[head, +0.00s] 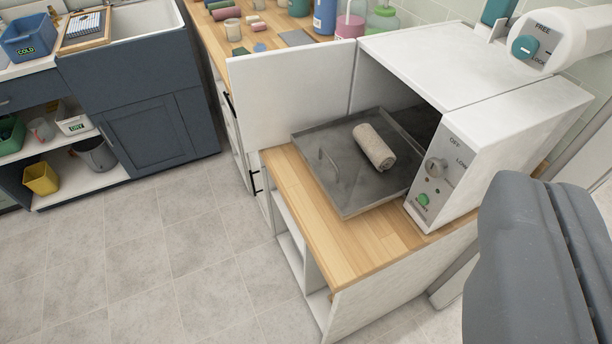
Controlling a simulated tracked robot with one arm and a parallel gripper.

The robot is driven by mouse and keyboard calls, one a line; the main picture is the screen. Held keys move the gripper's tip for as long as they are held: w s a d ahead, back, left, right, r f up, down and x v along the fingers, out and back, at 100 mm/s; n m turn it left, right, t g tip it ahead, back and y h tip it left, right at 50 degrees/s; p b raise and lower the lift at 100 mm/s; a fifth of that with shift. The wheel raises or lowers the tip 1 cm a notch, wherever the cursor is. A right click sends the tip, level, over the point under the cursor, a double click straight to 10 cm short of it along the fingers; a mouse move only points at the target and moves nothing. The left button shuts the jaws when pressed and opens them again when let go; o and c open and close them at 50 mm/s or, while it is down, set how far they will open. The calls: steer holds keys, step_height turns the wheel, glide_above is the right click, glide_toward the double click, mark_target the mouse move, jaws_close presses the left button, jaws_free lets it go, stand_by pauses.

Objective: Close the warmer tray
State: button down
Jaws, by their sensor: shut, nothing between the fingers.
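The warmer (440,60) is a white box on a wooden counter, with its door (290,90) swung open to the left. The grey metal warmer tray (350,196) is pulled out of the opening and reaches over the counter. Its rear part is inside the warmer. A thin handle (328,163) stands near its left side. A rolled beige towel (374,147) lies on the tray. My dark grey gripper (548,190) is at the lower right, shut and empty, in front of the control panel and apart from the tray in the picture.
The control panel (440,172) has a knob and a green button. A white lever with a FREE/LOCK dial (525,47) is at the upper right. A sink cabinet (150,125) is at left. The tiled floor (150,255) is clear.

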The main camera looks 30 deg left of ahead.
steer(key=w+a+f+n+y+p, duration=0.1)
steer(key=w+a+f+n, duration=0.3)
steer(key=w+a+f, duration=0.4)
steer(key=w+a+f+n+y, duration=0.1)
steer(key=w+a+f+n, duration=0.4)
steer(key=w+f, duration=0.55)
steer(key=w+a+f+n+t, duration=0.1)
steer(key=a+f, duration=0.2)
steer(key=f, duration=0.3)
steer(key=w+a+f+n, duration=0.1)
steer(key=a+f+n, duration=0.15)
steer(key=f, duration=0.25)
steer(key=n+t, duration=0.1)
steer(key=n, duration=0.4)
glide_toward(307, 164)
steer(key=w+a, duration=0.2)
steer(key=a, duration=0.1)
steer(key=shift+w+d, duration=0.25)
steer(key=shift+w, duration=0.3)
steer(key=shift+w+d, duration=0.25)
steer(key=shift+w, duration=0.35)
steer(key=shift+w+d, duration=0.5)
steer(key=shift+w, duration=0.2)
